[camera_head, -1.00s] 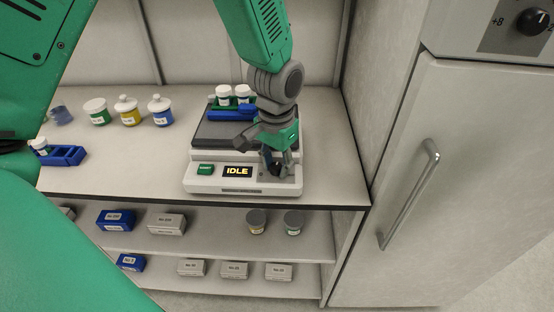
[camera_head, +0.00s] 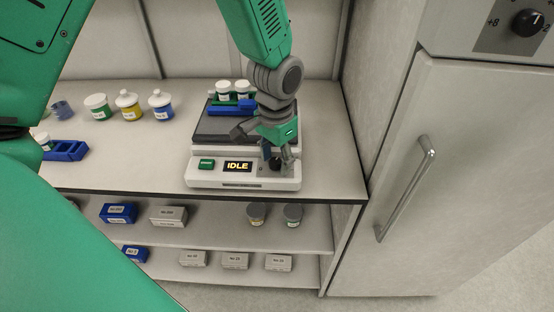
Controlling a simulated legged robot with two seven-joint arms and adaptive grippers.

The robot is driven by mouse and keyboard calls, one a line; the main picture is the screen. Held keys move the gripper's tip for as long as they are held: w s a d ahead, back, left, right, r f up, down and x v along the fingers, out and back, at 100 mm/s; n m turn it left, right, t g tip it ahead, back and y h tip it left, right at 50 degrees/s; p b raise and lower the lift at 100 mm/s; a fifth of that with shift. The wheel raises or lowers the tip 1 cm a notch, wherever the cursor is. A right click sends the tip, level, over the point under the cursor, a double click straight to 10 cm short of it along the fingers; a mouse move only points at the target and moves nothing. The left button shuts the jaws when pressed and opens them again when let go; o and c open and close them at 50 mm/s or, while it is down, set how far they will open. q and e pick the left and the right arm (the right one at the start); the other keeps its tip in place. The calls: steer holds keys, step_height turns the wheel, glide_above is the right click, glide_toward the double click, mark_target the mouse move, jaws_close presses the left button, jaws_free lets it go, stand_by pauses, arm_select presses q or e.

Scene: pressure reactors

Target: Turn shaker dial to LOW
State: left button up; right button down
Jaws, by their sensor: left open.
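The shaker (camera_head: 202,180) is a pale, low device with a dark platform, standing on the upper shelf. Its front has a green button (camera_head: 206,163) and a display (camera_head: 238,166) that reads IDLE. The black dial (camera_head: 275,164) is at the right of the front panel, partly covered by my gripper; its pointer and marks cannot be read. My left gripper (camera_head: 278,158) reaches down from above, open, with its fingers at the dial. I cannot tell whether they touch it. My right gripper is not in view.
A blue rack with white-capped vials (camera_head: 223,87) sits on the shaker platform behind my gripper. Several jars (camera_head: 128,106) and another blue rack (camera_head: 66,151) stand at left. A tall cabinet with a handle (camera_head: 405,190) is close on the right. Lower shelves hold boxes.

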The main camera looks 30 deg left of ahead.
mark_target(276, 161)
arm_select(q)
step_height(276, 161, up, 7)
steer(key=shift+r, duration=0.2)
stand_by(0.4)
